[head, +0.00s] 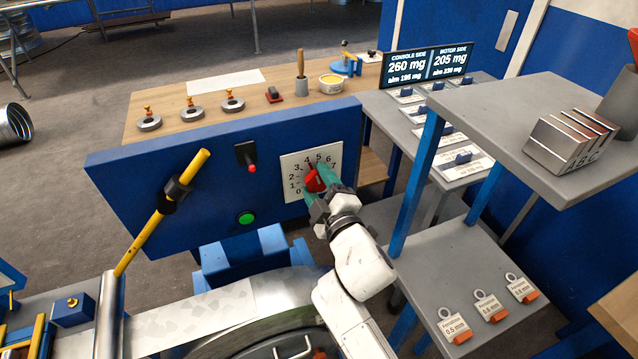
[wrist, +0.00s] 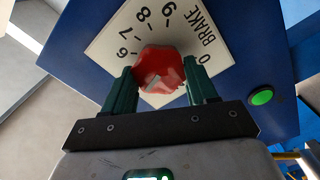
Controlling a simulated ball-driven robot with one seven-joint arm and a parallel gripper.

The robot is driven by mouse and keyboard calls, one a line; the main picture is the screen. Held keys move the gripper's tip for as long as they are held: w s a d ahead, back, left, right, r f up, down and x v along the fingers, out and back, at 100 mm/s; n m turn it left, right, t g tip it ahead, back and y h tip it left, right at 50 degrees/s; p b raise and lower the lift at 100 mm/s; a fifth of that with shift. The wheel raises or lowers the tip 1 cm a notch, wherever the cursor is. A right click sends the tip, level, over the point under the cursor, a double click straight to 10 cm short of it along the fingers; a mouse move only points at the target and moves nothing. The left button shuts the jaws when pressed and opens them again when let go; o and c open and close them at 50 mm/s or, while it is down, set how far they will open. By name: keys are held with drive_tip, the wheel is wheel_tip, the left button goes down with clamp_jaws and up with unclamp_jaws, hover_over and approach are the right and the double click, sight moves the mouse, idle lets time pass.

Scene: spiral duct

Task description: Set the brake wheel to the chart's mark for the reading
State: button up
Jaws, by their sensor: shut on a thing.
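The brake wheel is a red knob (head: 315,181) on a white dial plate (head: 296,163) on the blue console front. The numerals run around the dial, and the wrist view shows "BRAKE" on the plate (wrist: 112,40). My gripper (head: 322,190) has its green fingers on either side of the wheel and is shut on it. The wrist view shows the red wheel (wrist: 160,66) between both fingers. A pale mark shows on the wheel, but I cannot tell which numeral it points to. I cannot make out the chart for certain.
A dark display (head: 428,64) reads console side 260 mg and motor side 205 mg. A yellow lever (head: 150,225), a red-tipped switch (head: 247,158) and a green button (head: 246,218) are left of the dial. A grey shelf (head: 520,125) stands close on the right.

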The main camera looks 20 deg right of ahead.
drive_tip(key=shift+a, duration=0.1)
drive_tip(key=o, duration=1.1)
drive_tip(key=shift+c, duration=0.2)
drive_tip(key=s+b, duration=0.1)
drive_tip(key=s, duration=0.9)
drive_tip(key=shift+s, duration=0.4)
